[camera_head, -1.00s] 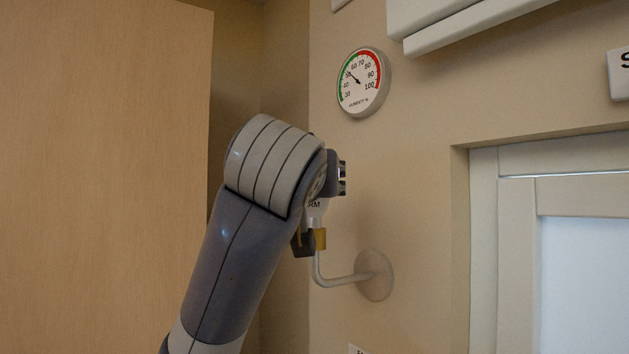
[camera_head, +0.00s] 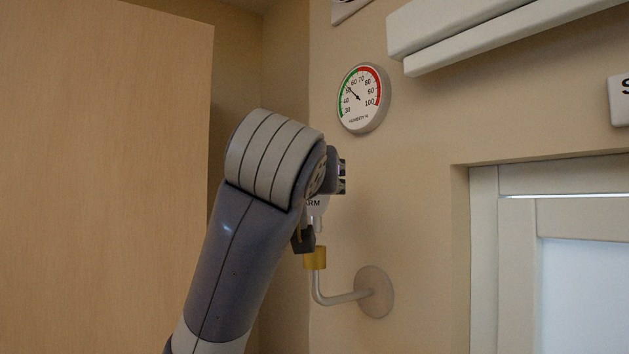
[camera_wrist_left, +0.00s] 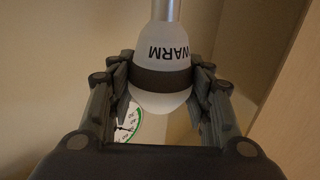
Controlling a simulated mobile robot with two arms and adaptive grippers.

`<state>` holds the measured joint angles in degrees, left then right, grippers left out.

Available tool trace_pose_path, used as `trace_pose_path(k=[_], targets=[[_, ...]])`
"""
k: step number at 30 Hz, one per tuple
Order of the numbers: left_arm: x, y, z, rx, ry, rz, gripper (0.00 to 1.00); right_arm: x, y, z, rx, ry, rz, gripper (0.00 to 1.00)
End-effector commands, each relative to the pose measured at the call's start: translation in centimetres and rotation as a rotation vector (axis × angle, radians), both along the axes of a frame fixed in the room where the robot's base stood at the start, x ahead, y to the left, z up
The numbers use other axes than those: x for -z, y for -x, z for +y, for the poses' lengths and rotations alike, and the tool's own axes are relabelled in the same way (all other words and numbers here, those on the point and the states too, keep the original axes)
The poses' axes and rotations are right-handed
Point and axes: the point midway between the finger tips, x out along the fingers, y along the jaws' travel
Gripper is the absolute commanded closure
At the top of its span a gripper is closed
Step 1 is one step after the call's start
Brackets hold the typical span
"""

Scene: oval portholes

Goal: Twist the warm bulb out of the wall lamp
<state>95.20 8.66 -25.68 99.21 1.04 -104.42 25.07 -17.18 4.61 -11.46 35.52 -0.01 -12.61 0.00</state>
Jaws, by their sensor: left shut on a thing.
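The white bulb (camera_head: 314,208) is lettered "WARM"; part of the word shows in the head view. My left gripper (camera_wrist_left: 160,82) is shut on it, one finger on each side, as the left wrist view shows with the bulb (camera_wrist_left: 160,102). The bulb is upright, its pale metal base pointing down above the brass-coloured socket (camera_head: 315,259) of the wall lamp. The base shows clear above the socket; a dark gripper part hides some of the space between them. The lamp's bent arm (camera_head: 338,298) runs to a round wall plate (camera_head: 375,291). My right gripper is out of view.
A round humidity gauge (camera_head: 363,98) hangs on the wall above the bulb. A white ledge-like unit (camera_head: 480,35) is at upper right. A framed window or door (camera_head: 515,260) is at right, and a wooden panel (camera_head: 100,170) at left.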

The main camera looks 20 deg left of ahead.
Motion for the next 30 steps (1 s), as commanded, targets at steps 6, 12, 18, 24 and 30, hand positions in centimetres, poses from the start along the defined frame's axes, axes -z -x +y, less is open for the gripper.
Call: trace_pose_path(k=[6,12,18,24,30], targets=[[0.0,0.3,0.2,0.0,0.001,-0.002,0.78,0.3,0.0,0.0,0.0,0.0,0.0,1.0],[0.1,1.6,1.2,-0.001,0.001,-0.003,0.78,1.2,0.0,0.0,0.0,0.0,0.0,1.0],[0.1,2.8,2.2,-0.001,0.002,-0.002,0.78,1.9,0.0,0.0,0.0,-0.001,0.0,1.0],[0.2,4.1,3.2,0.0,0.002,-0.002,0.78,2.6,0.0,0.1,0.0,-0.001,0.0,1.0],[0.1,5.3,4.2,-0.001,0.002,-0.002,0.78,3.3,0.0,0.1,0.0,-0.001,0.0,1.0]])
